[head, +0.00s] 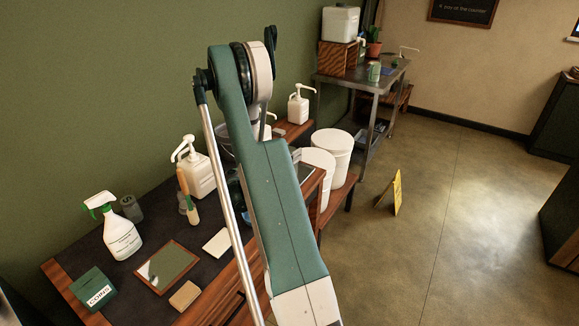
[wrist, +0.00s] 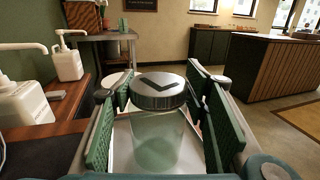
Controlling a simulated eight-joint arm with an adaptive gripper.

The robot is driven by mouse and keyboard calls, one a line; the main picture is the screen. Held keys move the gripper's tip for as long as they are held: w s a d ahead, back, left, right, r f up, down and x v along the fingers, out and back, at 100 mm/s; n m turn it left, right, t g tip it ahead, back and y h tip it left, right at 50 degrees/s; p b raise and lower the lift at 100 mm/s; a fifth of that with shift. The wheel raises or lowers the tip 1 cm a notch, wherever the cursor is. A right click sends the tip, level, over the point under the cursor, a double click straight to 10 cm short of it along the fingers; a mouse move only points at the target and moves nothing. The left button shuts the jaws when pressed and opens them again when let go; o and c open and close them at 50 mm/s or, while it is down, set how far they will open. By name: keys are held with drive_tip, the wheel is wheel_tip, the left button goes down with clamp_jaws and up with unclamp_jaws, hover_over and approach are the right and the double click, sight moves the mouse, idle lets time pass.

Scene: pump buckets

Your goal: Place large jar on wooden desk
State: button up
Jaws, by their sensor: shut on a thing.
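In the wrist view, a large jar (wrist: 156,135) with pale green, see-through walls and a grey ribbed lid (wrist: 158,90) with a dark chevron stands upright between the green pads of my gripper (wrist: 158,104). The gripper is shut on it. A light grey surface shows below and around the jar; I cannot tell whether the jar touches it. The wooden desk (head: 128,266), with a dark top and brown wood edges, fills the lower left of the head view. My arm hides the gripper and jar there.
On the desk are a spray bottle (head: 121,233), a white pump bottle (head: 197,172), a green box (head: 93,289), a framed panel (head: 166,267) and a sponge (head: 185,296). White buckets (head: 332,151) stand beyond my arm. A yellow sign (head: 397,193) stands on open floor at right.

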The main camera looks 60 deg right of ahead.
drive_tip(key=shift+c, duration=0.8)
drive_tip(key=shift+r+p, duration=0.95)
drive_tip(key=shift+r, duration=4.1)
